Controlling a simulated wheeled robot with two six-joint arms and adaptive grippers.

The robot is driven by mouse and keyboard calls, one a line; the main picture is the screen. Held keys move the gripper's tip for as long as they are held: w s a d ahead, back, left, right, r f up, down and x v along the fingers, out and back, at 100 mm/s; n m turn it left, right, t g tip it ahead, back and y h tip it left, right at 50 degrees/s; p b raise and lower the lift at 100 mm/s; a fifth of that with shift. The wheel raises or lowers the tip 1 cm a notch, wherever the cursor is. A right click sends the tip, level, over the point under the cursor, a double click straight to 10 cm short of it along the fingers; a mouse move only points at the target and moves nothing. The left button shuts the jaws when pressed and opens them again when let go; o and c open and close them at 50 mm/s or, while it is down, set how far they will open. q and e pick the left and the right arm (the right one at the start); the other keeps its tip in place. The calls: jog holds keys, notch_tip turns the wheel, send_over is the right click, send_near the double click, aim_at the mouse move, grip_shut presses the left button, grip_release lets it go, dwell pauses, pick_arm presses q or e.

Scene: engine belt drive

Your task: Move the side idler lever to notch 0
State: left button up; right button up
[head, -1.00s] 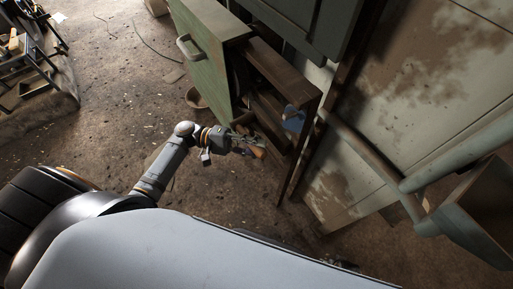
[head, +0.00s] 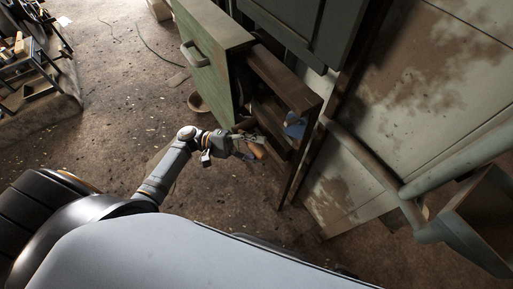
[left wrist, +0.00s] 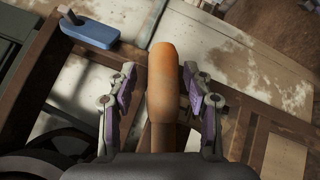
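An orange handle (left wrist: 163,75), which looks like the grip of the side idler lever, stands between the fingers of my left gripper (left wrist: 160,84) in the left wrist view. The gripper is open, with a gap on each side of the handle. In the head view my left gripper (head: 245,147) is at the open end of the cabinet, and the orange handle (head: 257,151) shows at its fingers. The lever's base and its notches are hidden or too small to tell. My right gripper is not in view.
A blue handle-like part (head: 294,127) sits on the dark brown frame (head: 292,93); it also shows in the left wrist view (left wrist: 90,34). A green panel with a handle (head: 212,60) stands beside the frame. A thick rail (head: 365,160) crosses at right. Floor at left is mostly clear.

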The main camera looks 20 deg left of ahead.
pick_arm(q)
jog(key=shift+f, duration=0.1)
jog(key=shift+a, duration=0.4)
jog(key=s+a+f, duration=0.1)
jog(key=a, duration=1)
jog(key=shift+f, duration=0.25)
